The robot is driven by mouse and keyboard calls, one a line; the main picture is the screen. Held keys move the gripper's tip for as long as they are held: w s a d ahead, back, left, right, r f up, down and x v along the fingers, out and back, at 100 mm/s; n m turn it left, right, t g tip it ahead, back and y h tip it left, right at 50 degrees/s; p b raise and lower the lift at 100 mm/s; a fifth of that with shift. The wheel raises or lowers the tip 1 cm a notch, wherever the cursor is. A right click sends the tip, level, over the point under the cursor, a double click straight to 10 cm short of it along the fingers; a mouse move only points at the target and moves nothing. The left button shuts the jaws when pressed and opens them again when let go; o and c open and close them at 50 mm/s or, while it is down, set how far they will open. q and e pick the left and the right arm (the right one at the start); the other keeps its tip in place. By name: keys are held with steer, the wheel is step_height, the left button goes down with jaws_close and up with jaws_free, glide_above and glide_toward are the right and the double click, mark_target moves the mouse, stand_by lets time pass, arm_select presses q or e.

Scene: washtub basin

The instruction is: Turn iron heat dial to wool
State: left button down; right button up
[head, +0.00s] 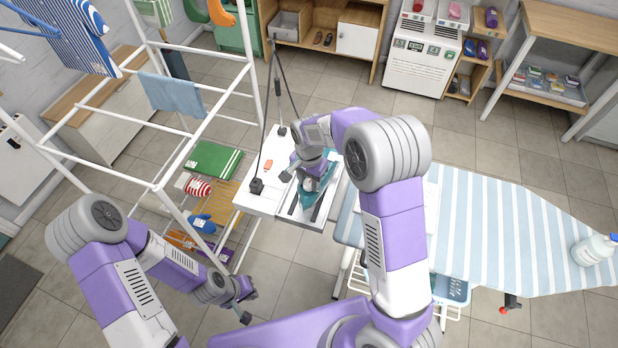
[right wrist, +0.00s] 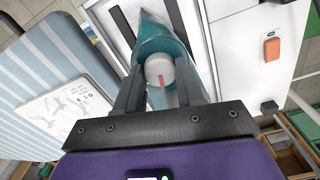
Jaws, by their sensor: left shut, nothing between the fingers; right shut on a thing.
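The teal iron (head: 309,197) sits on the white stand (head: 262,203) at the left end of the ironing board. In the right wrist view the iron (right wrist: 160,32) points away from me. Its heat dial (right wrist: 160,70) is a round white knob with a red mark. My right gripper (head: 314,172) is over the iron; in the wrist view the right gripper (right wrist: 161,82) has one finger on each side of the dial and is shut on it. No dial lettering is readable. My left gripper (head: 246,301) is shut and empty, low over the floor at left.
An orange switch (right wrist: 272,49) is on the stand beside the iron. A white drying rack (head: 180,150) stands left. Tiled floor is open behind the board.

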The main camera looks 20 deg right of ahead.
mark_target(309, 183)
steer(key=m+p, duration=0.1)
steer(key=m, duration=0.2)
steer(key=shift+r+m, duration=0.15)
steer(key=shift+m, duration=0.15)
steer(key=m+p, duration=0.2)
steer(key=m, duration=0.2)
steer(key=shift+p, duration=0.35)
steer(key=shift+m, duration=0.4)
steer(key=o, duration=1)
steer(key=shift+o, duration=0.2)
step_height(309, 183, up, 7)
steer(key=shift+r+p, duration=0.15)
steer(key=shift+p, duration=0.55)
